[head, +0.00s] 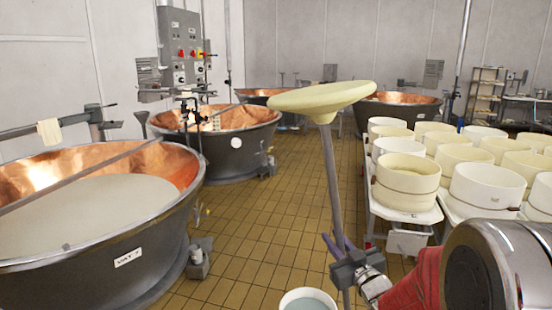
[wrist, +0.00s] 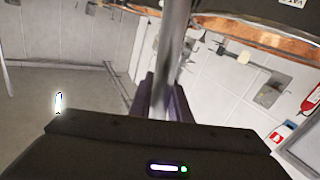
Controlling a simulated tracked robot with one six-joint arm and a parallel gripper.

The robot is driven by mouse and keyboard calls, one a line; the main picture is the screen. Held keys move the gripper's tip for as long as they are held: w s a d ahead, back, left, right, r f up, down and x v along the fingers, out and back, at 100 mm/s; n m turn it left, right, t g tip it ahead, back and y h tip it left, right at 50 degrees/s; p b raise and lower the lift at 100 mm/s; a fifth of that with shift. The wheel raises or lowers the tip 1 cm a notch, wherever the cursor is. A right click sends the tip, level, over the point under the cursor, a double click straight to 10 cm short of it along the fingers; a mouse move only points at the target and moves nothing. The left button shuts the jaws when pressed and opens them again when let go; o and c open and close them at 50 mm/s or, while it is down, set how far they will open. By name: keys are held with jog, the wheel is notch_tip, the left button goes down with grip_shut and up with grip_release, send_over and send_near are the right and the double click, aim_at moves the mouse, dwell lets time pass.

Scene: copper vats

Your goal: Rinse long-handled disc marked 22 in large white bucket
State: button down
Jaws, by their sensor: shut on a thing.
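The long-handled disc (head: 320,97) is pale cream and sits at the top of a grey metal handle (head: 331,170), raised well above the floor. No number is readable on it. My gripper (head: 345,258) is shut on the lower part of the handle, which stands nearly upright, leaning slightly. In the wrist view the handle (wrist: 172,45) runs up between the purple fingers of my gripper (wrist: 166,100); the disc is out of that view. A white bucket (head: 284,301) with bluish-grey liquid stands at the bottom edge, left of my gripper, partly cut off.
A copper-lined vat (head: 130,262) with whitish contents fills the left; another vat (head: 235,146) stands behind it. A table (head: 408,215) with several cream and white moulds (head: 407,183) is on the right. The tiled floor (head: 265,210) between is clear.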

jog(key=shift+a+r, duration=0.1)
jog(key=shift+r, duration=0.05)
jog(key=m+h, duration=0.3)
jog(key=h, duration=0.2)
jog(key=m+h, duration=0.3)
jog(key=h, duration=0.2)
jog(key=shift+m, duration=0.4)
dwell(0.4)
dwell(0.3)
